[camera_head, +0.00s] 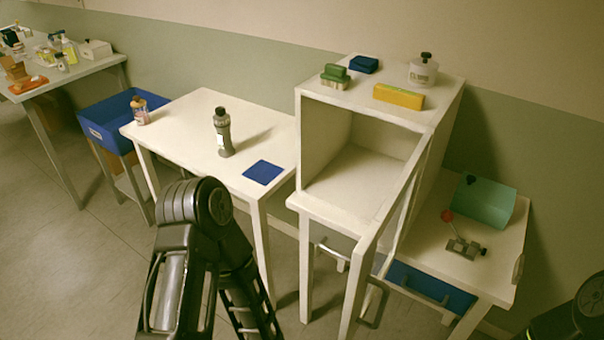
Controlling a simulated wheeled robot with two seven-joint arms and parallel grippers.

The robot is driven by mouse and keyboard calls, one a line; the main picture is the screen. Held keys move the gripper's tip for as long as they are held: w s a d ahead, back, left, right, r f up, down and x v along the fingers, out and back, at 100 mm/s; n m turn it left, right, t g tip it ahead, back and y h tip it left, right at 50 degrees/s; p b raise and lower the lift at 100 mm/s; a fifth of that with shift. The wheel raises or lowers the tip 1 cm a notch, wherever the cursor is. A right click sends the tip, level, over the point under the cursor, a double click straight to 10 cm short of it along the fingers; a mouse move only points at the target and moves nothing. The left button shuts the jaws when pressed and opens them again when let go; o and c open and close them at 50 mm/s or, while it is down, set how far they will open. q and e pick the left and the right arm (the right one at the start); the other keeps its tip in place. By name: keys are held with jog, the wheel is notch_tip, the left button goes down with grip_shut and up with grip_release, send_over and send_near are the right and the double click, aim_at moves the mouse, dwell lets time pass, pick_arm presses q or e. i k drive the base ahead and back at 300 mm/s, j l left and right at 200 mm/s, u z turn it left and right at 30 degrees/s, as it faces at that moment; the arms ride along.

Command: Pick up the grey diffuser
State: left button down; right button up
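A grey bottle with a dark cap and a pale label (222,135) stands upright on the white table (185,120) left of centre. It is the only grey bottle I can make out, and it matches the grey diffuser best. A dark blue square mat (263,172) lies on the same table, to the right of the bottle and nearer the front edge. My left arm rises from the bottom, its bent joint in front of the table; its gripper is out of view. Only a bit of my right arm shows at the lower right corner, without its gripper.
A small pinkish bottle (139,110) stands at the table's left end. A blue bin (105,118) is beside the table. Right of the table is an open, empty white cabinet (330,118), its door swung outward. A teal box (484,202) sits on the far right table.

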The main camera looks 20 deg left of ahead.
aim_at(221, 126)
jog(key=i+j+z, duration=0.1)
jog(key=j+z, duration=0.25)
jog(key=j, duration=0.15)
jog(key=j+z, duration=0.4)
jog(key=j, duration=0.15)
jog(key=j+z, duration=0.35)
jog(key=j, duration=0.2)
jog(key=k+j, duration=0.1)
jog(key=j, duration=0.95)
jog(key=k+j, duration=0.15)
jog(key=j, duration=0.35)
